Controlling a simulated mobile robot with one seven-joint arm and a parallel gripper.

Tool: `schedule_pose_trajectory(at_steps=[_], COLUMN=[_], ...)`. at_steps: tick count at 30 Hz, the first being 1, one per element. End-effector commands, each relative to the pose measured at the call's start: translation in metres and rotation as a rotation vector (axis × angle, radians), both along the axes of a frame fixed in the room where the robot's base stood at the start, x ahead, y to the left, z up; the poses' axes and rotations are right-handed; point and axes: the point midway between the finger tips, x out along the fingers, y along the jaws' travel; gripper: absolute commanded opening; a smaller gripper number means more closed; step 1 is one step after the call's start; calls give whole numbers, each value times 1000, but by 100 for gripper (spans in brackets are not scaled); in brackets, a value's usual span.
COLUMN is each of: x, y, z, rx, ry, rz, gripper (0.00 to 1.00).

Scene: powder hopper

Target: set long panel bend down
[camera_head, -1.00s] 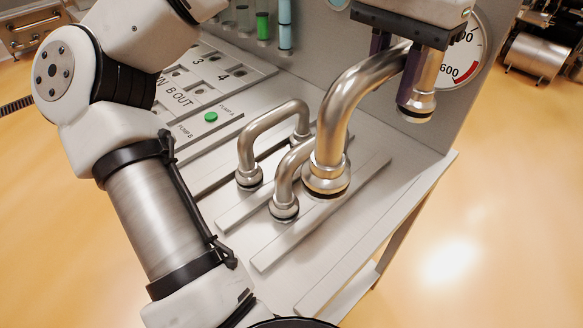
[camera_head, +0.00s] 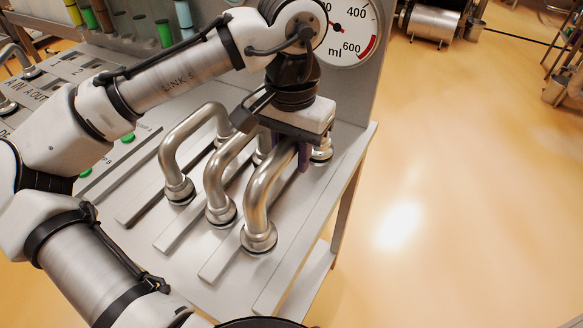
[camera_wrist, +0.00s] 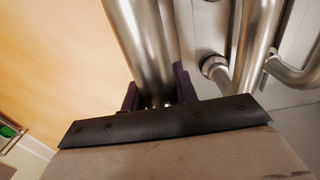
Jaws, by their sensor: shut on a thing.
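The long panel bend (camera_head: 262,197) is a shiny steel U-shaped pipe with a collar at each end. My gripper (camera_head: 290,152) is shut on its upper run. Its near collar is low over the rightmost rail strip (camera_head: 222,262) of the bench; its far collar (camera_head: 322,150) shows just beyond my gripper. I cannot tell whether the collars touch the strip. In the wrist view the long panel bend (camera_wrist: 138,40) runs between the purple fingers of my gripper (camera_wrist: 158,95).
Two other steel bends, a middle one (camera_head: 219,178) and a left one (camera_head: 180,150), stand close by on the left. An upright panel with a round ml gauge (camera_head: 348,32) rises behind. The bench's right edge (camera_head: 345,200) is near, with open floor beyond.

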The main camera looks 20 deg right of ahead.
Motion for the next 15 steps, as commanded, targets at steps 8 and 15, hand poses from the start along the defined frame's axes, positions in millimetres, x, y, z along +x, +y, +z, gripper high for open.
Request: schedule_pose_trajectory(at_steps=[8, 15], x=[0, 0], y=[0, 0], z=[-31, -44], rx=[-1, -2], ry=[1, -1], rz=[0, 0], gripper=[0, 0])
